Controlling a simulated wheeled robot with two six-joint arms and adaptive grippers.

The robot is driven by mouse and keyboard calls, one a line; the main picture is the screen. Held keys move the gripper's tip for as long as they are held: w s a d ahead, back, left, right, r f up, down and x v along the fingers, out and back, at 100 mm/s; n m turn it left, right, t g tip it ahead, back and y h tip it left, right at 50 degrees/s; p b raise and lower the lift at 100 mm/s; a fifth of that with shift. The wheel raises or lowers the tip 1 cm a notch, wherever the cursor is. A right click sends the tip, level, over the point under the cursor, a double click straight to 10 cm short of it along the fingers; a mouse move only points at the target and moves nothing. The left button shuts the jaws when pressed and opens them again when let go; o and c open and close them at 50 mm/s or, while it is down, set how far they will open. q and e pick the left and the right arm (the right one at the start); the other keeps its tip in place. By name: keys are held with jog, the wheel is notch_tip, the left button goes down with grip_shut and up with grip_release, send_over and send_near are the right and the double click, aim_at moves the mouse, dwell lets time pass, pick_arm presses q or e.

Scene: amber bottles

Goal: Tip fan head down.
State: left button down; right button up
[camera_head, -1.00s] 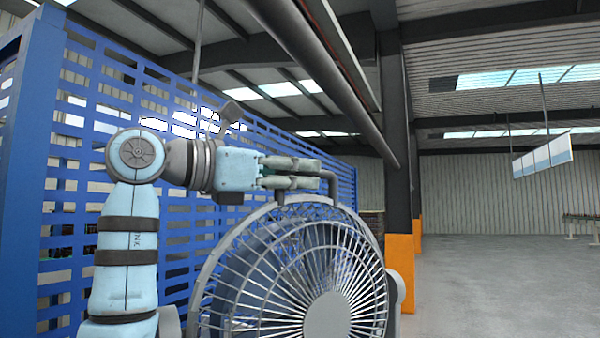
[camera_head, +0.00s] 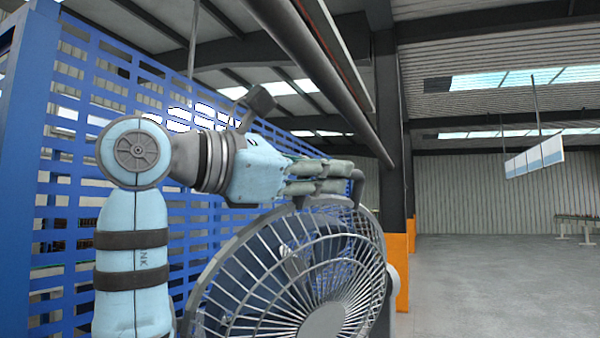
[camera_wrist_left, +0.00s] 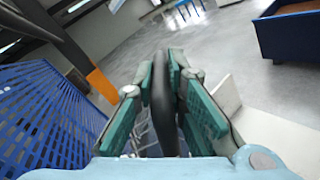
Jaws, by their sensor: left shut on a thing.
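The fan head (camera_head: 285,280), a round grey wire cage with a pale hub disc (camera_head: 324,319), fills the lower middle of the head view. A dark handle (camera_head: 357,186) bends up at the top of the fan head. My left gripper (camera_head: 345,178) reaches in from the left and is shut on this handle. In the left wrist view the dark handle (camera_wrist_left: 163,105) runs between the two green-padded fingers of my left gripper (camera_wrist_left: 168,85). The fan's lower part is outside the head view. My right gripper is not in view.
A blue slatted panel (camera_head: 65,215) stands behind my left arm. A dark pillar with an orange base (camera_head: 397,265) stands behind the fan. Open grey floor (camera_head: 490,275) lies to the right. A blue bin (camera_wrist_left: 290,38) shows in the left wrist view.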

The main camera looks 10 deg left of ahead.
pick_arm(q)
jog(key=shift+s+d+f+m, duration=0.4)
jog(key=shift+s+d+m, duration=0.1)
jog(key=c, duration=1.7)
grip_release()
jog(key=shift+o, duration=0.5)
jog(key=shift+w, duration=0.1)
jog(key=shift+d, duration=0.1)
jog(key=v, duration=1.2)
